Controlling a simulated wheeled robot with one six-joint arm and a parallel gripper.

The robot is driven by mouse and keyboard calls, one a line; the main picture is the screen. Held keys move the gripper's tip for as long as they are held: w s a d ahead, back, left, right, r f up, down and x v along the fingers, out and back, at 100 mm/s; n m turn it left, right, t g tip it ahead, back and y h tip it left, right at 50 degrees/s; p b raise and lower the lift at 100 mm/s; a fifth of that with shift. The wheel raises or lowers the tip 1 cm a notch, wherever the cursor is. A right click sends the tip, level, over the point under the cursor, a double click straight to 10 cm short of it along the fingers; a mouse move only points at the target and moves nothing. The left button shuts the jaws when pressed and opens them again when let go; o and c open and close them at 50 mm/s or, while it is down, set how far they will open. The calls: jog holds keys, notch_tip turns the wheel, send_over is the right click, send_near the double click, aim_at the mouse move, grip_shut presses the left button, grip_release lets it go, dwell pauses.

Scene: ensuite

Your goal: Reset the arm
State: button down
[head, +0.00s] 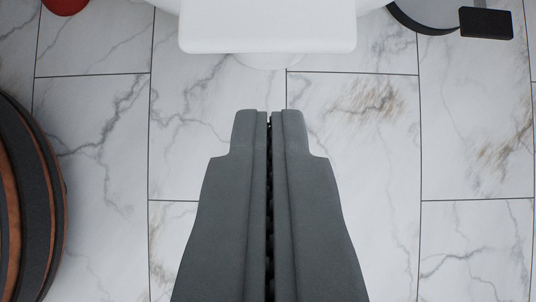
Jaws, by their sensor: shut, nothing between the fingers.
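My gripper (269,116) points forward from the bottom middle of the head view. Its two grey fingers lie side by side with only a thin dark seam between them. It is shut and holds nothing. The fingertips are over the marble tile floor (350,130), short of a white fixture at the top. The rest of my arm is out of view.
The white fixture (268,30), perhaps a toilet, is at top middle. A dark round object with brown bands (40,200) is at left. A red object (64,5) is top left. A dark ring-shaped thing with a black block (486,23) is top right. The floor at right is clear.

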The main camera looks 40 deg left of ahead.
jog(key=s+d+f, duration=0.2)
jog(key=s+d, duration=0.2)
jog(key=s, duration=0.1)
jog(key=w+a+r+h, duration=0.1)
jog(key=w+a+r, duration=0.35)
jog(key=r, duration=0.35)
jog(key=w+a+r+m+g+h, duration=0.1)
jog(key=w+a+r, duration=0.2)
jog(key=a+r, duration=0.35)
jog(key=w+a+r+h, duration=0.1)
jog(key=w+a+r, duration=0.25)
jog(key=r, duration=0.55)
jog(key=w+a+r+m+t+h, duration=0.2)
jog(key=a+r+h, duration=0.1)
jog(key=a+r, duration=1.4)
jog(key=s+a+r+m+t, duration=0.1)
jog(key=s+a+r+t, duration=0.15)
jog(key=a+r, duration=0.55)
jog(key=s+a+r+m+t, duration=0.15)
jog(key=s+a+r, duration=0.35)
jog(key=r, duration=0.5)
jog(key=s+a+r+m+t+y, duration=0.1)
jog(key=s+a+r+t, duration=0.4)
jog(key=s+a+r, duration=0.5)
jog(key=s+a, duration=0.2)
jog(key=s, duration=0.1)
jog(key=shift+s+r+t+y, duration=0.15)
jog(key=shift+r+t+y, duration=0.15)
jog(key=shift+r+t, duration=0.1)
jog(key=shift+a, duration=0.1)
